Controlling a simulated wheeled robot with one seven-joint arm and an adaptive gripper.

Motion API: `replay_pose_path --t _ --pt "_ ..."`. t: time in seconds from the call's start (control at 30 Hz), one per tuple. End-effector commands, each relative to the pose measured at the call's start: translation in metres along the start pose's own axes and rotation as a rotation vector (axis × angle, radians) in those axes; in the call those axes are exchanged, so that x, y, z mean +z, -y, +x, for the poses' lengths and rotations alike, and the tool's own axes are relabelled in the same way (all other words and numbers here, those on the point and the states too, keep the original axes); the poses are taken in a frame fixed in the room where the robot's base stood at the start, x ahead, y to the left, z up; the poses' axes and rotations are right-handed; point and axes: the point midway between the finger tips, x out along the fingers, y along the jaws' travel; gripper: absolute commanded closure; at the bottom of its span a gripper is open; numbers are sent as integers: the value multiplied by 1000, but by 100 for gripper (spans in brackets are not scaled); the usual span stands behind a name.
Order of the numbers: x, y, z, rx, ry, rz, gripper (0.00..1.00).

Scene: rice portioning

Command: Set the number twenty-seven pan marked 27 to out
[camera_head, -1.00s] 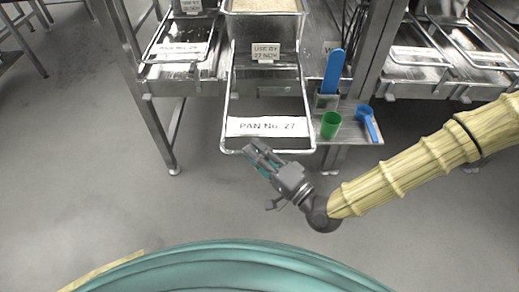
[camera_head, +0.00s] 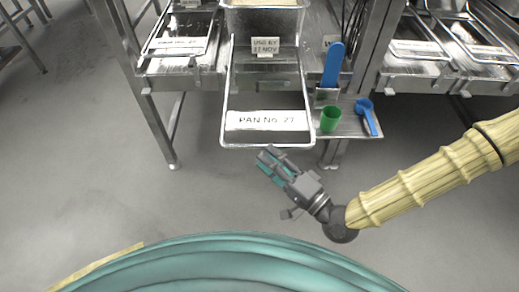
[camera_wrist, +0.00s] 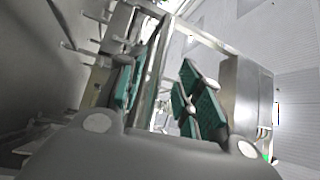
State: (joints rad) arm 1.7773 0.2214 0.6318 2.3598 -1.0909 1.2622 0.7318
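The pan marked "PAN No. 27" (camera_head: 312,128) is a shallow metal tray with a white label (camera_head: 267,120) at its front. In the head view it juts forward well past the shelf front, towards me. My gripper (camera_head: 268,161) is just below the pan's front rim in the picture, at its middle. In the wrist view my gripper (camera_wrist: 165,98) has its teal-padded fingers spread apart, with nothing gripped. A metal bar, which looks like the pan's rim, shows beyond and between them.
A side shelf (camera_head: 350,146) right of the pan holds a green cup (camera_head: 330,119), a blue scoop (camera_head: 367,112) and a blue paddle (camera_head: 333,66) in a holder. Another tray (camera_head: 205,48) lies at left. A rice bin (camera_head: 262,20) stands behind. The floor (camera_head: 90,170) at left is clear.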

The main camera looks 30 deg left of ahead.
Motion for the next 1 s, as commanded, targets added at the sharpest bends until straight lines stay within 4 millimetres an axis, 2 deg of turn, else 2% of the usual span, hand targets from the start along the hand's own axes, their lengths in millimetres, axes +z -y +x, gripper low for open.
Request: replay_pose_path --t 0.2,0.4,0.6,1.0 --pt "-1 0 -40 1 -2 0 65" --pt "-1 0 -62 1 -1 -1 65" --pt "0 0 -70 1 1 -1 65" --pt "0 0 -70 0 1 -1 65"
